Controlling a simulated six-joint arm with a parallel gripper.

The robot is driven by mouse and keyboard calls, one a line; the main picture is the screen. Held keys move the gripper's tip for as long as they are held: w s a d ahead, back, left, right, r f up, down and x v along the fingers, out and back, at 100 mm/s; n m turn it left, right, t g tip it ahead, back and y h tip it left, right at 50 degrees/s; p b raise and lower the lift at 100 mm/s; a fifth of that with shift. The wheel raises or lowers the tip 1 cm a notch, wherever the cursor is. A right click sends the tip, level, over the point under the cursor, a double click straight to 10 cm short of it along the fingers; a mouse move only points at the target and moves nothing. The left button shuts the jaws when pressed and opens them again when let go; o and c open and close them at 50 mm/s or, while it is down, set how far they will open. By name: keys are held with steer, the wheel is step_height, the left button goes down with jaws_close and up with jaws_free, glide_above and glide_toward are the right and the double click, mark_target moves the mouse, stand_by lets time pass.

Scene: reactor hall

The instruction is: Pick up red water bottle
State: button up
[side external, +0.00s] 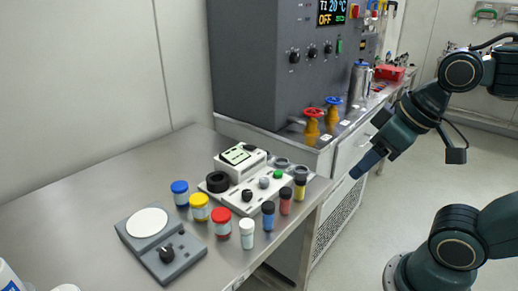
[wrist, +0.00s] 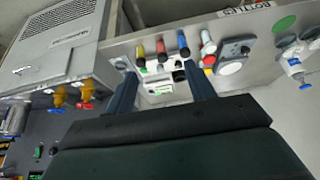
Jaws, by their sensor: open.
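I cannot make out a clear red water bottle in either view. A small jar with a red lid (side external: 221,222) stands upright near the bench's front edge in the side external view; its red lid also shows in the wrist view (wrist: 209,60), right of my gripper's right finger. My gripper (side external: 366,164) is in the air beyond the bench's right edge, well apart from the jar, tilted down to the left. In the wrist view my gripper (wrist: 157,66) has its two fingers spread, with nothing held between them.
Jars with blue (side external: 180,193) and yellow lids (side external: 199,207), several small vials, a scale (side external: 149,222) and a white device (side external: 240,160) crowd the bench. White bottles stand at the far end (wrist: 292,66). The grey cabinet (side external: 290,60) and valves (side external: 312,124) rise behind.

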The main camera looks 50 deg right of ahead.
steer(key=shift+w, duration=0.15)
steer(key=m+g, duration=0.6)
steer(key=m, duration=0.9)
glide_above(286, 190)
steer(key=shift+f, duration=2.7)
steer(key=shift+f, duration=4.3)
steer(key=shift+f, duration=0.1)
steer(key=shift+f, duration=2.5)
